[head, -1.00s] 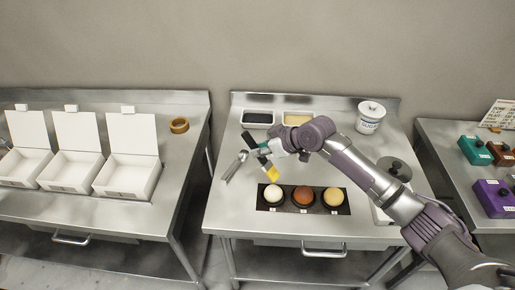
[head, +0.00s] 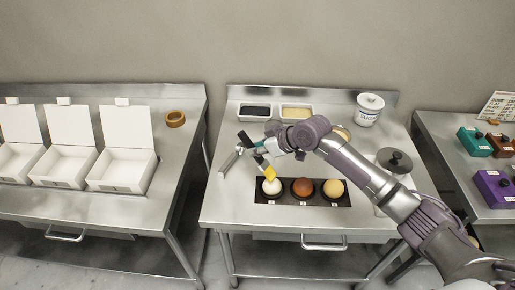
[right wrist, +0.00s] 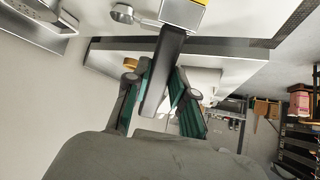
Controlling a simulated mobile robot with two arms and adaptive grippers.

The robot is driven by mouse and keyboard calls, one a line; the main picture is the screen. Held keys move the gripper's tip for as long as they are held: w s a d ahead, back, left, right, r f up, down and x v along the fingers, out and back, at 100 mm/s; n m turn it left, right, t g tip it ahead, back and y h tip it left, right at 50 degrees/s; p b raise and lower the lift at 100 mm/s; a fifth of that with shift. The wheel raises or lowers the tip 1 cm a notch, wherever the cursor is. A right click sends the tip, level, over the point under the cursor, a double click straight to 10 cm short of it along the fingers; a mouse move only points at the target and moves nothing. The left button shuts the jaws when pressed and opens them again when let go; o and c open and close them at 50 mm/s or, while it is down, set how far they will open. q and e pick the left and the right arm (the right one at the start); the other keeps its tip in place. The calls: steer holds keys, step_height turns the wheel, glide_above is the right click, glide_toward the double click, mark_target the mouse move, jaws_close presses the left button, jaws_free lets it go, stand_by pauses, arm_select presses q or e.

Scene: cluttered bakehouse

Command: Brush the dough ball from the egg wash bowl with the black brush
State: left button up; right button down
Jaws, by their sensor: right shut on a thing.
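My right gripper (head: 270,150) is shut on the black handle of the brush (head: 245,138), above the middle table. The handle also shows between the fingers in the right wrist view (right wrist: 167,65). The brush slants, its yellow tip low and to the right. The tip overlaps the top of a white dough ball (head: 272,189); I cannot tell whether they touch. The ball is leftmost on a dark board, beside a brown ball (head: 302,187) and a tan ball (head: 333,188). A round yellowish thing (head: 343,131), perhaps the egg wash bowl, is mostly hidden behind my arm.
A grey metal tool (head: 229,162) lies left of the brush. A lidded pot (head: 394,161) stands right. Open white boxes (head: 122,168) fill the left table.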

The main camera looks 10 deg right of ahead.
steer(key=shift+f+b, duration=0.4)
steer(key=shift+f, duration=0.3)
stand_by(0.7)
steer(key=shift+f, duration=0.1)
stand_by(0.9)
